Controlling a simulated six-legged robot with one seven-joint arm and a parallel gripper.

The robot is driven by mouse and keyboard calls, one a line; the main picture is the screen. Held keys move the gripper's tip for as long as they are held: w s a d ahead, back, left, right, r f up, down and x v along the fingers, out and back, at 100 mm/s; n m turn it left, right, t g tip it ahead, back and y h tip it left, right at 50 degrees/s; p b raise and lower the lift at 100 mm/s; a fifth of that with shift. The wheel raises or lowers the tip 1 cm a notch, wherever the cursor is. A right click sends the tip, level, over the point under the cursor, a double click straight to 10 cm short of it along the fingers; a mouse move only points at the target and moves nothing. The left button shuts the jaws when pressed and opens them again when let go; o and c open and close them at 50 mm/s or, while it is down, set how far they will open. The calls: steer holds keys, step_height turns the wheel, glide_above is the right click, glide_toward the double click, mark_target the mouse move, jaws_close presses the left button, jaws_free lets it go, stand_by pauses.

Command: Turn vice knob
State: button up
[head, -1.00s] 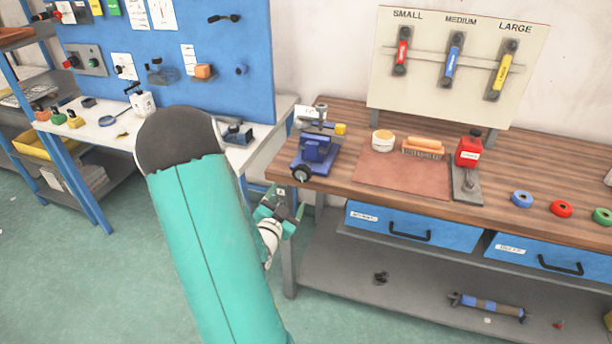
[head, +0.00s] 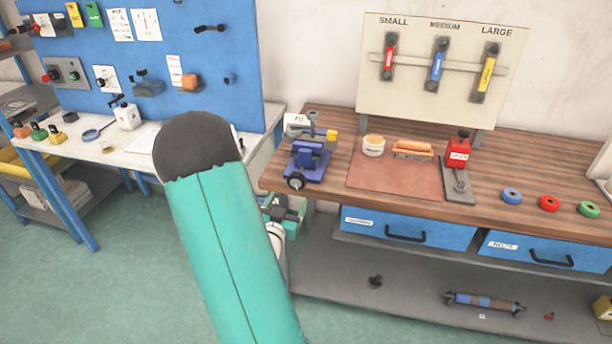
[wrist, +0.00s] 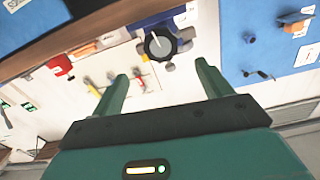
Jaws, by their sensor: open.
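The blue vice (head: 309,163) stands on the left front corner of the wooden bench. Its round dark knob (head: 295,182) faces out past the bench's front edge. In the wrist view the knob (wrist: 160,44) is a dark ring with a pale bar, ahead of and between the fingers, apart from them. My gripper (wrist: 163,80) is open and empty, its two green fingers wide apart. In the head view my gripper (head: 285,212) is partly hidden behind my teal arm, below and just left of the vice.
A white table (head: 85,155) stands to the left, with green floor in front.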

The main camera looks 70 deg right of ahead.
mark_target(299, 175)
steer(key=d, duration=0.4)
steer(key=w+d, duration=0.1)
steer(key=d, duration=0.4)
steer(key=w+d, duration=0.1)
steer(key=d, duration=0.3)
steer(key=shift+w+d, duration=0.15)
steer(key=shift+d, duration=0.05)
steer(key=c, duration=1)
